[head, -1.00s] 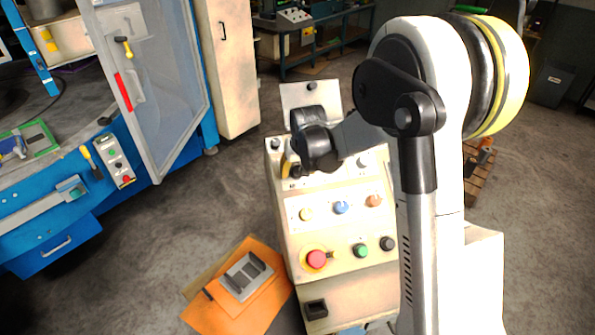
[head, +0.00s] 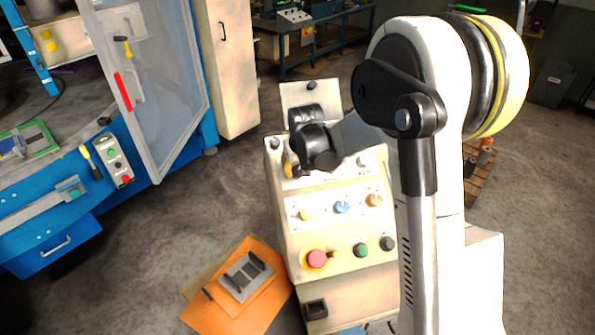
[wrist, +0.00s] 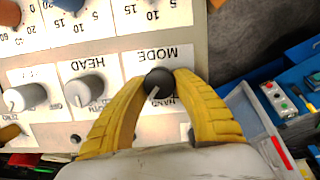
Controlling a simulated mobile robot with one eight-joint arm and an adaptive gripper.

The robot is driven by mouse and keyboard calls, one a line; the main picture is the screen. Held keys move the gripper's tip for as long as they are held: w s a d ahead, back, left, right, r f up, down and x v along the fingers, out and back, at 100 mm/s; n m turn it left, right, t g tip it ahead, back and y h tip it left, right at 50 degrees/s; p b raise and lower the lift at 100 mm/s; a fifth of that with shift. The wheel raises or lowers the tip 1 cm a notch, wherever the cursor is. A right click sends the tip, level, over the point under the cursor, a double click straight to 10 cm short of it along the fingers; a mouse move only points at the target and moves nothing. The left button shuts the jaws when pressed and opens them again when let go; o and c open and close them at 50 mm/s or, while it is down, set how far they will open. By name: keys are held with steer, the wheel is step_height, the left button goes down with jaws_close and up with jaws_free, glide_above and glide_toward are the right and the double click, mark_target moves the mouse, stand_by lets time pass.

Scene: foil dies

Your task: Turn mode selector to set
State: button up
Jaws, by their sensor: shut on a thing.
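The mode selector (wrist: 158,83) is a black round knob with a pale pointer line, under an upside-down "MODE" label in the wrist view. The label "HAND" shows beside it; other position labels are hidden. My gripper (wrist: 160,88) has its yellow fingers shut on the knob, one on each side. The pointer slants toward the lower left of the wrist view. In the head view my gripper (head: 291,167) is at the upper left of the cream control console (head: 343,281), and my dark wrist covers the selector there.
Beside the selector are a grey HEAD knob (wrist: 83,90) and another grey knob (wrist: 27,97). The console also carries a red mushroom button (head: 317,259), a blue knob (head: 342,207) and a green button (head: 361,250). A blue machine with an open door (head: 160,85) stands at left.

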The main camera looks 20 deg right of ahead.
steer(key=n+b, duration=0.1)
steer(key=n, duration=0.1)
steer(key=n+b, duration=0.1)
steer(key=shift+a+f+n+h, duration=0.1)
steer(key=shift+f+n+h, duration=0.1)
steer(key=shift+n+h, duration=0.2)
steer(key=n+b, duration=0.2)
steer(key=n, duration=0.2)
steer(key=shift+s+t+h+b, duration=0.1)
steer(key=shift+t+h+b, duration=0.2)
steer(key=shift+h, duration=0.1)
steer(key=n+b, duration=0.1)
steer(key=n, duration=0.1)
steer(key=n+b, duration=0.1)
steer(key=n, duration=0.1)
steer(key=shift+a+n+t+h, duration=0.1)
steer(key=shift+n+t+h, duration=0.2)
steer(key=shift+s+n+t+b, duration=0.1)
steer(key=shift+n+t+b, duration=0.5)
steer(key=shift+n, duration=1.5)
steer(key=o, duration=1.2)
steer(key=shift+r, duration=0.1)
